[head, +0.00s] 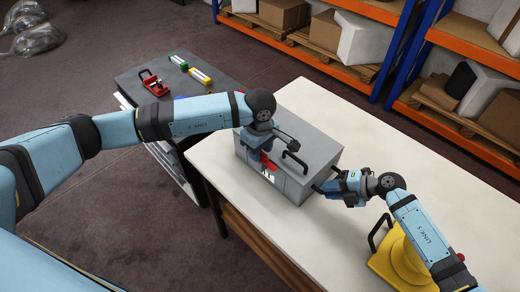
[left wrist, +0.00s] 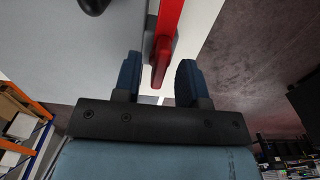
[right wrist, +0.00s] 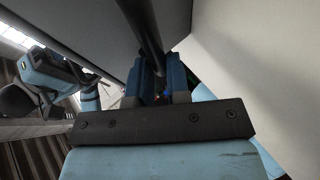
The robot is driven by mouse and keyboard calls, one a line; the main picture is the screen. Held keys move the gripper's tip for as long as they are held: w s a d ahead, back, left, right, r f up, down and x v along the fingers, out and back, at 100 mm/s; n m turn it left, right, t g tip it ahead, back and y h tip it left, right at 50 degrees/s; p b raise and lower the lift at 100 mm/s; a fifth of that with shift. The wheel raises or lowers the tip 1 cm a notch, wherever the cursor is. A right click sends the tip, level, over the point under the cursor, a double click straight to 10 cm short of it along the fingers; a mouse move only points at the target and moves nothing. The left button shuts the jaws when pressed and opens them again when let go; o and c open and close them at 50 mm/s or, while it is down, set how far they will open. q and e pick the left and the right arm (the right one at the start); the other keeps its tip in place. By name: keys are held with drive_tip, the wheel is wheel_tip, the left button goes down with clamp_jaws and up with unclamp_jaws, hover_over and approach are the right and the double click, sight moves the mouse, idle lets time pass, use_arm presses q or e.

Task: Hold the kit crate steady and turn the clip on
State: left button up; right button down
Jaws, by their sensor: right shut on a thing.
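The kit crate (head: 312,150) is a grey box with dark handles, standing on the pale table. A red clip (head: 265,157) is on its front side, partly hidden by my left gripper (head: 258,158). In the left wrist view the clip's red lever (left wrist: 160,62) lies between the open fingers of my left gripper (left wrist: 159,82), with a gap on each side. My right gripper (head: 325,188) is at the crate's right corner. In the right wrist view its fingers (right wrist: 160,82) are shut on a dark handle bar (right wrist: 147,30) beside the crate wall.
A yellow object (head: 400,258) with a dark handle stands on the table (head: 462,215) at the right, near my right arm. A dark bench (head: 150,68) behind carries a red clamp (head: 153,84) and yellow-and-white pieces. Orange-and-blue shelving with boxes (head: 282,14) is at the back right.

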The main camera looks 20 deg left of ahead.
use_arm(q)
drive_tip(key=shift+f, duration=0.25)
use_arm(e)
drive_tip(key=shift+s+f, duration=0.1)
drive_tip(key=shift+f, duration=0.05)
use_arm(q)
clamp_jaws()
